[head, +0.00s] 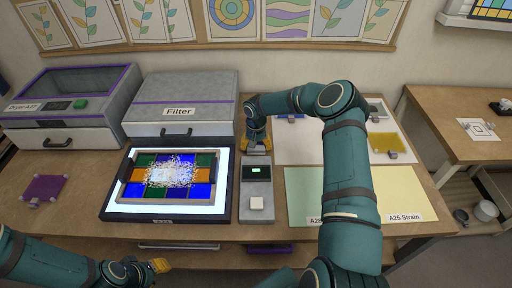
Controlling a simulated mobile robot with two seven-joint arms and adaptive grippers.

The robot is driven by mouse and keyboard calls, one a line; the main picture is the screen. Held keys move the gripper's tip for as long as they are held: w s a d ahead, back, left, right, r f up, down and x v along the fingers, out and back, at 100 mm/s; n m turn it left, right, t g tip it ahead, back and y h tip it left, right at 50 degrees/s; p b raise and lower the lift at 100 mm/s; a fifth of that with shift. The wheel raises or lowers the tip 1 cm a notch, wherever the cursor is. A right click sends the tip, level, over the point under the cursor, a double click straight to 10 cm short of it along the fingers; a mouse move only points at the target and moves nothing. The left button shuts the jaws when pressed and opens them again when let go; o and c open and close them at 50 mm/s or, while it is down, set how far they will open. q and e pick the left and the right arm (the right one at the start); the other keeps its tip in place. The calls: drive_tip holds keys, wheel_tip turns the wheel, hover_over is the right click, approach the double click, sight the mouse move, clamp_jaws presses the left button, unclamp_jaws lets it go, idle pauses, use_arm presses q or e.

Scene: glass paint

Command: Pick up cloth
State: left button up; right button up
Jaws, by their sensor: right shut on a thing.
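My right gripper (258,143) points down at the back end of a grey device, its orange fingers shut on a small grey thing (259,152). This may be the cloth, but it is mostly hidden by the fingers and too small to be sure. I cannot tell whether it still touches the surface below. No other clear cloth shows. My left gripper (158,266) is low at the front edge of the table, apart from everything; its fingers are too small to read.
A lit panel (113,205) bears a coloured glass grid (204,190) strewn with white bits. The grey device (256,188) stands beside it. A purple sheet (44,188) lies left, a yellow sheet (390,142) right. The filter box (180,106) and dryer (70,105) stand behind.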

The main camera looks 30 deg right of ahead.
wheel_tip(320, 180, up, 10)
drive_tip(key=shift+r, duration=0.1)
idle(0.4)
drive_tip(key=shift+o, duration=1.2)
drive_tip(key=c, duration=0.3)
drive_tip(key=shift+c, duration=0.2)
drive_tip(key=shift+a, duration=0.1)
